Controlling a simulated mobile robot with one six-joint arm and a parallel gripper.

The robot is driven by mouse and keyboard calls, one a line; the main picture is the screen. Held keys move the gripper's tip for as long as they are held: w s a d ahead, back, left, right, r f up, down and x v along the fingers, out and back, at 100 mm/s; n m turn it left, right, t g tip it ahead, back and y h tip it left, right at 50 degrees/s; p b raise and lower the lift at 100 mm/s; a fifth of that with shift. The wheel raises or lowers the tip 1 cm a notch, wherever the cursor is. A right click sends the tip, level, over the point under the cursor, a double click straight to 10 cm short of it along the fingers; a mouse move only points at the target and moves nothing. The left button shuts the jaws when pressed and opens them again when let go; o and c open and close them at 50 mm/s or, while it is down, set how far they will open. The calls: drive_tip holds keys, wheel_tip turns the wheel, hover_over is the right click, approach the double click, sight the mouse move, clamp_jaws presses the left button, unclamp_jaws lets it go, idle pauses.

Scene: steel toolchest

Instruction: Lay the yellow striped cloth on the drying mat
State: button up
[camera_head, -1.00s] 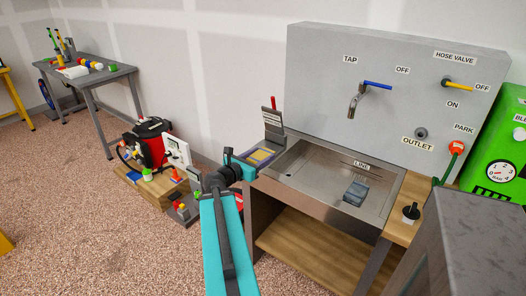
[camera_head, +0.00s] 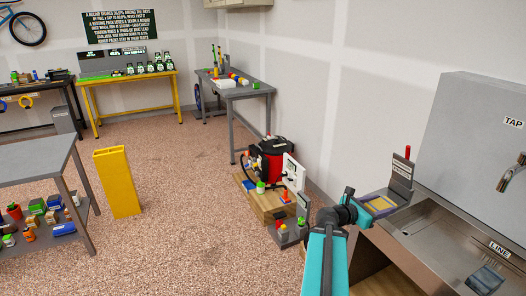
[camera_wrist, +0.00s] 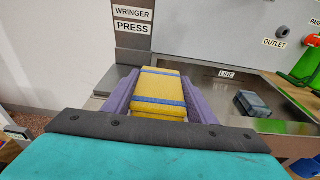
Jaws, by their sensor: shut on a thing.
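The yellow cloth with blue stripes (camera_wrist: 160,92) is a folded, flat block between the two purple fingers of my gripper (camera_wrist: 160,76) in the wrist view. My gripper is shut on it, at the wringer press end of the sink. In the head view the cloth (camera_head: 382,204) shows small and yellow in my gripper (camera_head: 380,203), beyond the teal and black wrist. I cannot tell whether the cloth touches the surface under it. I cannot make out the drying mat in either view.
The wringer press sign (camera_wrist: 133,20) stands just behind the cloth. A steel sink (camera_head: 440,232) holds a dark grey-blue block (camera_wrist: 256,104). A wooden platform (camera_head: 262,202) with a red and black machine is left of my arm. Open floor (camera_head: 190,200) lies further left.

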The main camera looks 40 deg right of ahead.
drive_tip(key=w+a+n+t, duration=0.3)
drive_tip(key=w+a, duration=0.2)
drive_tip(key=w, duration=0.4)
drive_tip(key=w+a+n+t, duration=0.2)
drive_tip(key=w+a+t, duration=0.2)
drive_tip(key=w, duration=0.6)
drive_tip(key=w+a+n+t, duration=0.3)
drive_tip(key=w+a, duration=0.2)
drive_tip(key=w, duration=0.4)
drive_tip(key=w+a+f+n+t+y, duration=0.2)
drive_tip(key=w+a+n+t+y, duration=0.55)
drive_tip(key=w+a, duration=0.75)
drive_tip(key=w+a+n+t+y, duration=0.1)
drive_tip(key=w+a+n+y, duration=0.3)
drive_tip(key=a, duration=0.6)
drive_tip(key=w+a+n+t+y, duration=0.1)
drive_tip(key=a+n+t+y, duration=0.15)
drive_tip(key=a+y, duration=0.55)
drive_tip(key=s+a+n+g+y, duration=0.3)
drive_tip(key=s+a+n+y, duration=0.1)
drive_tip(key=a, duration=0.5)
drive_tip(key=s+a+n+g+y, duration=0.4)
drive_tip(key=s+a+n+y, duration=0.1)
drive_tip(key=a, duration=0.4)
drive_tip(key=shift+s+a+r+n, duration=0.2)
drive_tip(key=shift+a+n, duration=0.05)
drive_tip(key=shift+n, duration=0.15)
